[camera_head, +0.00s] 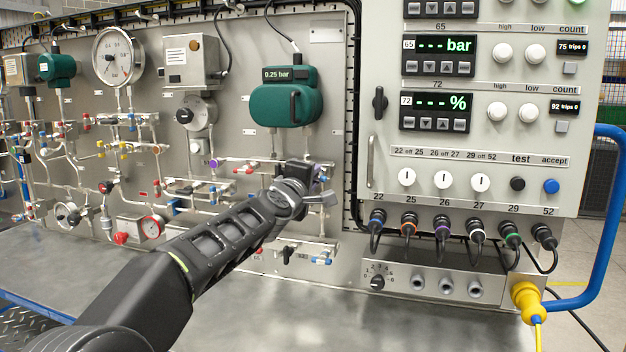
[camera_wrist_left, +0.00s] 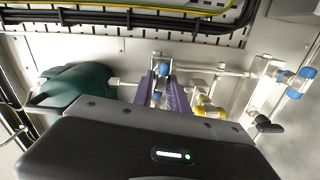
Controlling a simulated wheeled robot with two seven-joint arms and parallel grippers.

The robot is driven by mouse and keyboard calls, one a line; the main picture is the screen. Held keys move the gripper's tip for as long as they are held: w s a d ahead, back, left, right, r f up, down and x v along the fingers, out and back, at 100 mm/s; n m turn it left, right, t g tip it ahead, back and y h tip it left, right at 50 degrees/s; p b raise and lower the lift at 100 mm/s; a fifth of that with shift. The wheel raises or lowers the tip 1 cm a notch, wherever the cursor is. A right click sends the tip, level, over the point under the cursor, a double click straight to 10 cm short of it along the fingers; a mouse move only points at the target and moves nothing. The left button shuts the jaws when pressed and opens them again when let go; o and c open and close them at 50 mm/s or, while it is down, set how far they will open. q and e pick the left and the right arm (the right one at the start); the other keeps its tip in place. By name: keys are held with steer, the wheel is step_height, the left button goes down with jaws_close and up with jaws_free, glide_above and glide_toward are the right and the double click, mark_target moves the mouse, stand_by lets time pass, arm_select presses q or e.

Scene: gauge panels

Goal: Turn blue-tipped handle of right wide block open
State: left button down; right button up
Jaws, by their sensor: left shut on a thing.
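My left gripper (camera_head: 310,174) reaches up to the pipework on the panel below the teal gauge. Its two purple fingers (camera_wrist_left: 161,82) show in the left wrist view, shut on a blue-tipped handle (camera_wrist_left: 163,69) with a finger on each side. The gripper and wrist hide most of the wide block behind them in the head view, and the black gripper body hides its lower part in the wrist view. I cannot tell the handle's exact angle. My right gripper is in neither view.
The teal gauge (camera_head: 286,104) sits just above my gripper and shows at left in the wrist view (camera_wrist_left: 78,88). A yellow-tipped handle (camera_wrist_left: 207,110) and other blue-tipped fittings (camera_wrist_left: 285,76) are close by. The grey control box (camera_head: 380,190) stands to the right. The metal bench (camera_head: 270,310) is clear.

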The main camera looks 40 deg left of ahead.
arm_select(q)
steer(key=shift+n, duration=0.8)
steer(key=c, duration=1.5)
jaws_free()
steer(key=shift+s, duration=0.1)
steer(key=shift+v, duration=3.85)
steer(key=shift+f, duration=0.1)
